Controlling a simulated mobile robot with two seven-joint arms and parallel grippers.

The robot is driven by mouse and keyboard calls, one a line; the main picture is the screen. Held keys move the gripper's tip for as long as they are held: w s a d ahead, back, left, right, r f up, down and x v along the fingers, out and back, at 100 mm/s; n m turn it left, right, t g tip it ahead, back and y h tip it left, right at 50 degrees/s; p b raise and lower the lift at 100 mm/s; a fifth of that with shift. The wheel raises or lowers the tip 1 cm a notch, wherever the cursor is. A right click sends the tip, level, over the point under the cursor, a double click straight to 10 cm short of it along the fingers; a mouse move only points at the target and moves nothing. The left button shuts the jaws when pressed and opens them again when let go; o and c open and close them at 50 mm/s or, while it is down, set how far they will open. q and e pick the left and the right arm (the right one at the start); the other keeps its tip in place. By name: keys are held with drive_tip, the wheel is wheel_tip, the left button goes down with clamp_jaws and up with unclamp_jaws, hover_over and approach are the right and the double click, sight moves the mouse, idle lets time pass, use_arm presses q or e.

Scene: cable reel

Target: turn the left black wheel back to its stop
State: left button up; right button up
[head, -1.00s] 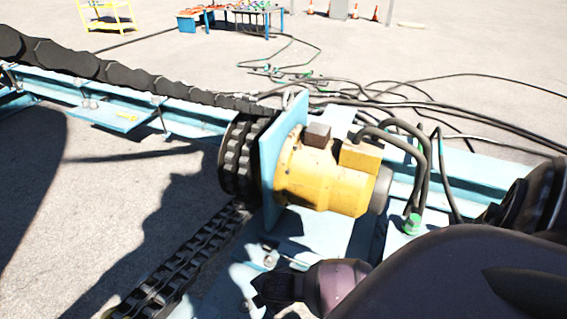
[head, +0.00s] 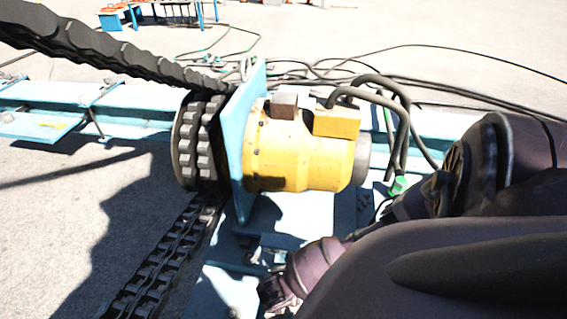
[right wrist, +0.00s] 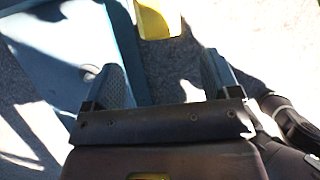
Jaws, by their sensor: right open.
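A black toothed wheel (head: 198,140) stands upright left of a light blue plate (head: 243,140) in the head view. A heavy black chain (head: 165,260) runs down from it. No other black wheel is clear, so I cannot tell whether this is the left one. My right gripper (right wrist: 162,72) is open in the right wrist view, with nothing between its fingers. In the head view my right arm reaches in from the right, its hand low in the picture, below the motor and apart from the wheel. My left gripper is not in view.
A yellow motor (head: 300,150) is on the plate's right side. Light blue beams (head: 130,105) run behind. Black hoses (head: 395,120) loop right of the motor, and cables (head: 460,88) lie across the ground. Open concrete (head: 50,220) is at the left.

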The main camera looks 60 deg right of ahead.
drive_tip(key=b+x, duration=0.3)
drive_tip(key=x, duration=0.5)
drive_tip(key=shift+s+f, duration=0.1)
drive_tip(key=shift+s, duration=0.05)
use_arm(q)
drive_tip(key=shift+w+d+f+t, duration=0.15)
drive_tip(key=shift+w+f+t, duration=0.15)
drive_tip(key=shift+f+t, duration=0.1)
use_arm(e)
drive_tip(key=c, duration=1.3)
drive_tip(key=shift+o, duration=0.2)
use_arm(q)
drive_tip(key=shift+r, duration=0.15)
